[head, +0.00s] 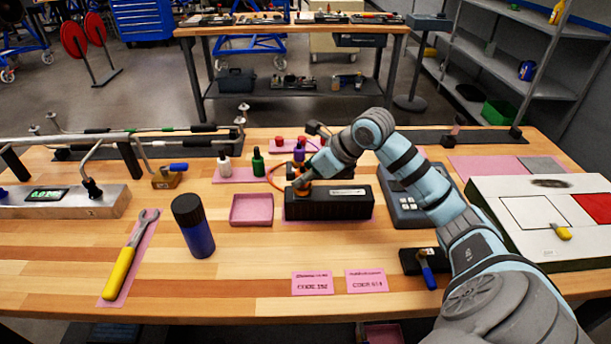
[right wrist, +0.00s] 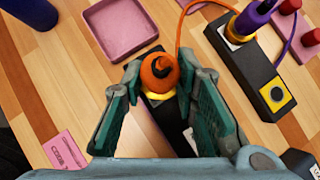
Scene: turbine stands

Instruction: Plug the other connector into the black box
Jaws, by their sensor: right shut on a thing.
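My right gripper (head: 302,183) reaches in at the front black box (head: 330,206). In the right wrist view the gripper (right wrist: 158,80) is closed around an orange connector (right wrist: 159,72), which stands upright at a yellow ring on that box. I cannot tell how deep it sits. The orange connector shows small in the head view (head: 300,187). A second black box (right wrist: 253,68) behind holds a purple connector (right wrist: 254,17) at one end. A square yellow socket (right wrist: 277,96) at its other end is empty. My left gripper is not in view.
A pink tray (head: 252,208) lies left of the front box. A dark blue cylinder (head: 193,226) and a yellow-handled wrench (head: 125,262) are further left. A grey device (head: 400,206) stands to the right. An orange cable (right wrist: 182,25) arches near the gripper.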

